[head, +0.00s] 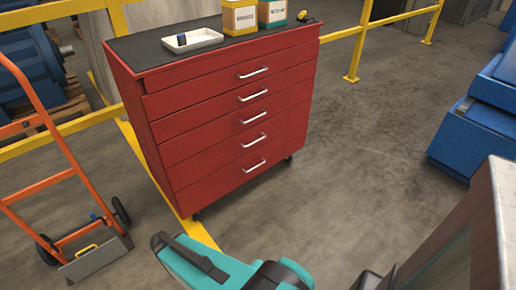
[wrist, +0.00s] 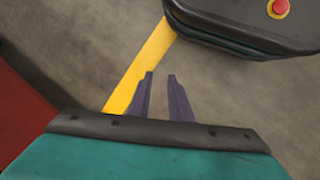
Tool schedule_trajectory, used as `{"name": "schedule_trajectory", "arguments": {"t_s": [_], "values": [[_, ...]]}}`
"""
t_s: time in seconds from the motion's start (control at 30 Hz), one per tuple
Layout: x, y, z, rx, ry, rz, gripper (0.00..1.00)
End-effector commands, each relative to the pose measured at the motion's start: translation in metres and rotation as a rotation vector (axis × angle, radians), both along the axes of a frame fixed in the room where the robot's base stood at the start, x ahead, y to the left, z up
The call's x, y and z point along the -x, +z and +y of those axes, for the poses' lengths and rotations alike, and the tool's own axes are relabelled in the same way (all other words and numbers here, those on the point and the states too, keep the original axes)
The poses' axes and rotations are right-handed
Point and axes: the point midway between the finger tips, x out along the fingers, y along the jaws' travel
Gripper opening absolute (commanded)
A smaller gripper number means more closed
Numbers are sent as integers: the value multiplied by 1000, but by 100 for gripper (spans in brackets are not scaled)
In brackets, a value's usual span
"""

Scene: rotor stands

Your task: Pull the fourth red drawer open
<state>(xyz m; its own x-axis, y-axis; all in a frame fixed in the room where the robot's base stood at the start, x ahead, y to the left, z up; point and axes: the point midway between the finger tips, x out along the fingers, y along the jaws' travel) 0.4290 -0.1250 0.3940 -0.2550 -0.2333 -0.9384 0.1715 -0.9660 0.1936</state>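A red drawer cabinet (head: 135,115) stands in the head view with several stacked drawers, each with a silver bar handle. The fourth drawer from the top (head: 220,154) looks closed, and its handle (head: 254,141) is clear of anything. In the wrist view my gripper (wrist: 160,76) has two purple fingers, spread apart with nothing between them, above the concrete floor. A red cabinet side or front shows at the left of the wrist view (wrist: 22,125), apart from the fingers. The drawer handles are not in the wrist view. My gripper's fingers are not visible in the head view.
A white tray (head: 195,42) and boxes (head: 240,17) are on the cabinet top. An orange hand truck (head: 45,185) stands left, and yellow railing (head: 352,55) runs behind. Blue machinery (head: 475,140) is at right. The floor (head: 350,170) right of the cabinet is free.

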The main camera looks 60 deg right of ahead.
Motion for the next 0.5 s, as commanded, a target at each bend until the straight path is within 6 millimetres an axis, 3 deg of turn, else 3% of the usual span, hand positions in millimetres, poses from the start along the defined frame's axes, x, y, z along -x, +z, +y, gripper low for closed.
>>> {"name": "schedule_trajectory", "arguments": {"t_s": [0.03, 0.1, 0.5], "values": [[-13, -13, -15, 21, 11, -18, 18], [-28, -17, -34, 51, 35, -39, 18], [-101, -22, -152, 247, 159, -129, 18]]}}
